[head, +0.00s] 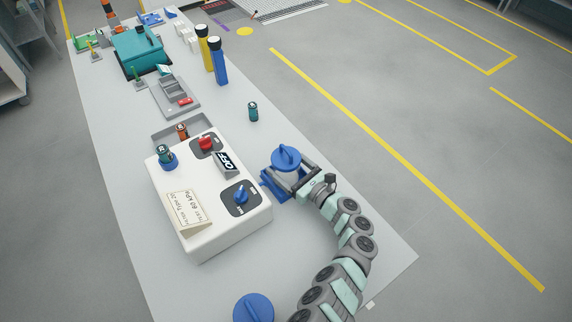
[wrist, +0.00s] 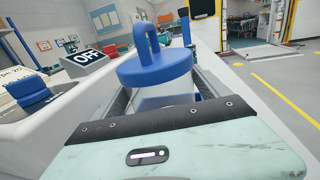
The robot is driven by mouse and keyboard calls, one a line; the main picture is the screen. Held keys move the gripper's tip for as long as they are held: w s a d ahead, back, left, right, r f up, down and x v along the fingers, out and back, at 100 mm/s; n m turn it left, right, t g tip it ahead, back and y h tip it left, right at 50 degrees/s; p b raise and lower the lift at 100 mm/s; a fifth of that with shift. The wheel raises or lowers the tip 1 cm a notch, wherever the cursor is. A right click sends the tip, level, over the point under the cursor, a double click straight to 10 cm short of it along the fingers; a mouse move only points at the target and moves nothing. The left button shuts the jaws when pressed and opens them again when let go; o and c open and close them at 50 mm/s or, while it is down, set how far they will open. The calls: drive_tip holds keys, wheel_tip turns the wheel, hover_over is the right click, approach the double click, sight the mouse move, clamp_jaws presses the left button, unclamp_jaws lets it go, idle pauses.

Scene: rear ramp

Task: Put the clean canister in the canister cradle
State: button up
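A canister with a round blue lid and an upright handle (head: 286,157) stands between the fingers of my gripper (head: 291,178), to the right of the white control box. In the wrist view its blue lid (wrist: 155,67) is above the fingers, and its pale body (wrist: 165,98) is between them. I cannot tell whether the fingers press on it. A blue frame, seemingly the canister cradle (head: 279,190), shows below the lid; my gripper hides much of it, so the seating is unclear. Another blue round lid (head: 254,307) is at the bottom edge, its body hidden.
The white control box (head: 205,222) has a red knob (head: 206,143), an OFF sign (head: 226,163) and a blue knob (head: 241,196). A small dark teal cylinder (head: 253,112) stands farther back. Yellow (head: 203,45) and blue (head: 219,67) cylinders stand beyond.

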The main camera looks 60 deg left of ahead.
drive_tip(key=shift+o, duration=1.3)
drive_tip(key=shift+r+p, duration=0.3)
drive_tip(key=p+v, duration=0.1)
drive_tip(key=v, duration=1)
drive_tip(key=shift+w+d+f, duration=0.1)
drive_tip(key=shift+d+f, duration=0.05)
drive_tip(key=shift+d, duration=0.35)
